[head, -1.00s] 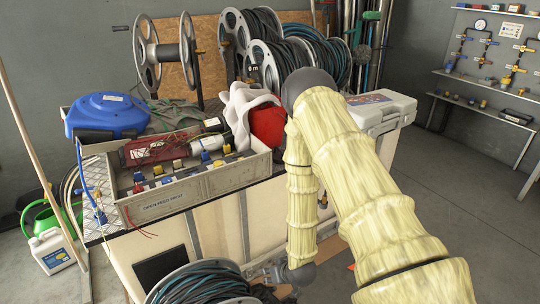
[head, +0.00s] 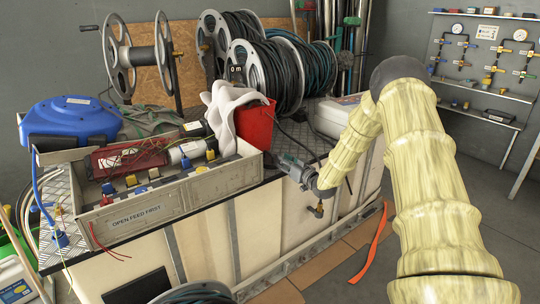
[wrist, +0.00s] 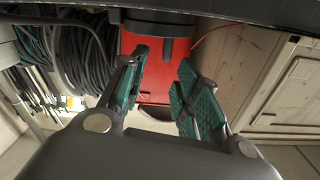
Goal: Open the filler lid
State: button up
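In the head view a red container (head: 254,122) stands at the back right of the grey tray, partly covered by a white cloth (head: 230,108). In the wrist view a red body (wrist: 150,85) lies beyond my fingers, with a dark round part (wrist: 158,22) at its top edge. I cannot tell whether this part is the filler lid, and no lid is plain in the head view. My gripper (wrist: 160,68) is open, with nothing seen between its green pads. In the head view my gripper (head: 288,163) is at the right of the tray, close to the red container.
The grey tray (head: 150,210), marked "OPEN FEED FIRST", holds fittings and wires. A blue reel (head: 70,122) sits at left. Hose reels (head: 265,75) stand behind, and a pale case (head: 332,117) lies at right.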

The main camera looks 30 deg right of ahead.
aim_at(268, 153)
jog(key=w, duration=0.3)
jog(key=w+a, duration=0.1)
jog(key=w, duration=0.5)
jog(key=shift+w+a+b, duration=0.3)
grip_shut()
